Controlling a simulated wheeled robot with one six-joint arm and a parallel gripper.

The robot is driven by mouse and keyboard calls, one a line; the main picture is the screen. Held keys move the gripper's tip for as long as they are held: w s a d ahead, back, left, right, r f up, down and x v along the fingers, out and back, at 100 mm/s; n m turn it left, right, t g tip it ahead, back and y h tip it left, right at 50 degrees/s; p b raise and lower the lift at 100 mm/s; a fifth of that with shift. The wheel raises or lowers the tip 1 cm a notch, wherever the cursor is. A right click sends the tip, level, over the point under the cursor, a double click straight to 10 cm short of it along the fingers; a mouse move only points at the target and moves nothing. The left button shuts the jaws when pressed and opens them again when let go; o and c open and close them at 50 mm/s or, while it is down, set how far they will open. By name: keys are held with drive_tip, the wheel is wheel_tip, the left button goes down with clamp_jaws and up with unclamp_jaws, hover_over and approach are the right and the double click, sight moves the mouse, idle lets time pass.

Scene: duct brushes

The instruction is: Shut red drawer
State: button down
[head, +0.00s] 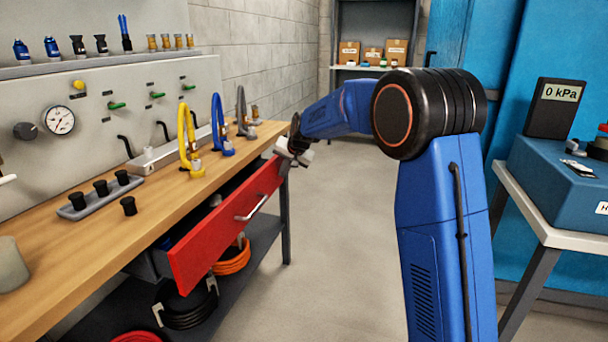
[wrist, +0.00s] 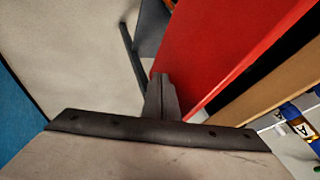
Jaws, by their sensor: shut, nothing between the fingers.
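The red drawer (head: 222,236) stands open under the wooden workbench, its red front out past the bench edge and a dark gap behind it. Its silver handle (head: 252,206) is on the outer face. My gripper (head: 300,157) is at the far upper end of the red front, shut and empty. In the wrist view, the closed fingers (wrist: 160,88) are beside the red drawer front (wrist: 222,48), on its outer side. I cannot tell whether they touch it.
The workbench (head: 75,248) carries a grey tray (head: 78,210) with black caps, and yellow (head: 190,140), blue and grey hooked pieces. Hose coils (head: 232,258) lie on the shelf below. A side table (head: 575,236) stands right. The floor (head: 335,235) between is clear.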

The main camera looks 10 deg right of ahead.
drive_tip(key=w+a, duration=0.1)
drive_tip(key=a, duration=0.1)
drive_tip(key=w+a, duration=0.1)
drive_tip(key=a, duration=0.1)
drive_tip(key=w+a, duration=0.1)
drive_tip(key=a, duration=0.1)
drive_tip(key=shift+w, duration=0.2)
drive_tip(key=shift+w+a+r, duration=0.15)
drive_tip(key=shift+w+a, duration=0.1)
drive_tip(key=shift+a, duration=0.1)
drive_tip(key=shift+a, duration=0.1)
drive_tip(key=shift+r, duration=0.1)
